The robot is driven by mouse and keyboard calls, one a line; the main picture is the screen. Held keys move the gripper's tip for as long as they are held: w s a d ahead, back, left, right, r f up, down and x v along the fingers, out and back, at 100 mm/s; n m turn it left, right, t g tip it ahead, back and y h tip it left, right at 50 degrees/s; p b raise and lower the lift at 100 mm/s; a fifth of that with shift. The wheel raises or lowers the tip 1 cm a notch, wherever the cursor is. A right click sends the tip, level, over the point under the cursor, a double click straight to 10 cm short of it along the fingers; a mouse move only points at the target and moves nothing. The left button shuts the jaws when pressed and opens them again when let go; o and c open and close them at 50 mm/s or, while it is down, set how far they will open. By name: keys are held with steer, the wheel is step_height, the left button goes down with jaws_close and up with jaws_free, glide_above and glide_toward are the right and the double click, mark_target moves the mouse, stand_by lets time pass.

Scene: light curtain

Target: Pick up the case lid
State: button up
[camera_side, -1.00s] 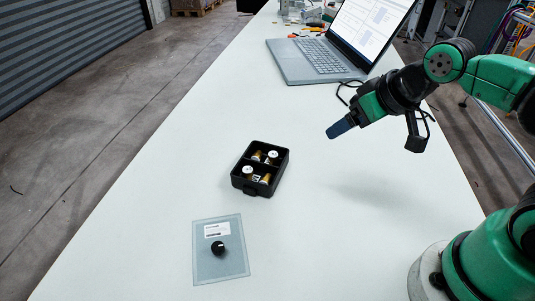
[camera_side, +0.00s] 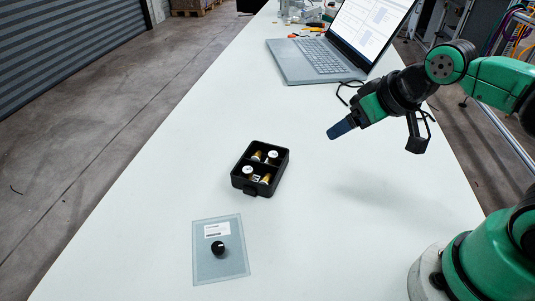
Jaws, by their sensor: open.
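The case lid (camera_side: 207,264) is a flat, grey, see-through plate with a black knob and a white label. It lies flat on the table at the lower left. The black case (camera_side: 249,188) stands open behind it, with several small brass and white parts in its compartments. My gripper (camera_side: 340,129) hangs above the table to the upper right of the case, well apart from both the case and the lid. It is open, with nothing seen in it; its fingers overlap in this view.
A laptop (camera_side: 310,62) stands open at the back of the white table (camera_side: 330,220), with a black cable beside it. Small tools and parts lie beyond it. The table between my gripper, the case and the lid is clear.

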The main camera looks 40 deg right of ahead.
stand_by(0.4)
steer(key=shift+c, duration=0.7)
steer(key=n+g+y, duration=0.4)
steer(key=n+g, duration=0.1)
steer(key=n, duration=0.8)
glide_toward(218, 246)
steer(key=f, duration=0.1)
steer(key=w+f, duration=0.1)
steer(key=shift+w+a+f, duration=0.1)
steer(key=shift+a+f, duration=0.15)
steer(key=shift+f, duration=0.15)
steer(key=shift+a+f+n, duration=0.3)
steer(key=shift+a+f, duration=0.15)
steer(key=shift+g, duration=0.3)
steer(key=shift+x, duration=2.5)
